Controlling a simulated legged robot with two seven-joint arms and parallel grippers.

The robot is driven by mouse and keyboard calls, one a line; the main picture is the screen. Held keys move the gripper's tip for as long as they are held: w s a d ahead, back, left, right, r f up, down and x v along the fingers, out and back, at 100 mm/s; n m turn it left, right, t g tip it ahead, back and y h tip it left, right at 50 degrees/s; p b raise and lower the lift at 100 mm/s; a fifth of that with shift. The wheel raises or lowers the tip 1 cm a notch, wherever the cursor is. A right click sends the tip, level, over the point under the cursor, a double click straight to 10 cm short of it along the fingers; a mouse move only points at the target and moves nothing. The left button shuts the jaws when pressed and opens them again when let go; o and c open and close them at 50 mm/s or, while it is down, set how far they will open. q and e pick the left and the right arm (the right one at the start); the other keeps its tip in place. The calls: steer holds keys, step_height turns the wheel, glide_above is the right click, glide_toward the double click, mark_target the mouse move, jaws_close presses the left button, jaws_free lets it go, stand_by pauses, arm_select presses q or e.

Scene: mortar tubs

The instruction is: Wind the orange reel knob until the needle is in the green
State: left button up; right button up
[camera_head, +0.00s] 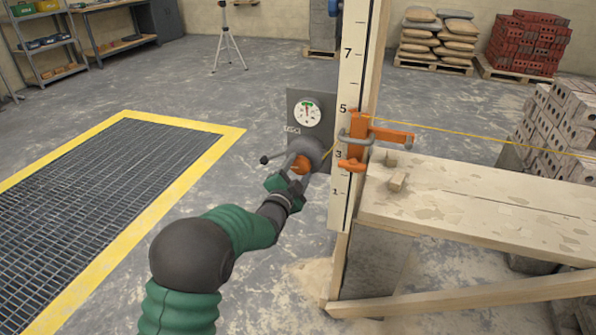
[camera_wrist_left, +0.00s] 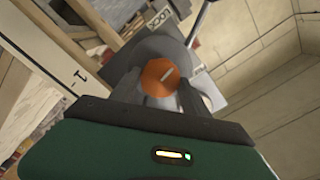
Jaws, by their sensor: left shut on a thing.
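The orange reel knob (camera_head: 301,165) sits at the front of a grey reel (camera_head: 311,148) on a dark plate beside the numbered wooden board. My left gripper (camera_head: 293,176) is shut on the knob. The round white gauge (camera_head: 307,112) is above the reel. Its red needle points nearly straight up, at a small green band at the top of the dial. Whether the needle lies inside the band is hard to tell at this size. My right gripper is not in view.
A thin lever (camera_head: 274,157) with a dark ball end sticks out left of the reel. An orange clamp (camera_head: 360,138) grips the board, and a yellow line runs right from there. A plank bench (camera_head: 480,205) stands at right. Floor around a yellow-edged grate (camera_head: 190,122) is clear.

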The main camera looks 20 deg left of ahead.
arm_select(q)
steer(key=shift+d+f, duration=0.1)
steer(key=shift+f, duration=0.1)
steer(key=o, duration=1.4)
steer(key=shift+r, duration=0.1)
steer(key=shift+s, duration=0.1)
steer(key=s+p, duration=0.3)
steer(key=s, duration=1.3)
steer(key=shift+s+a, duration=0.25)
steer(key=shift+s, duration=0.1)
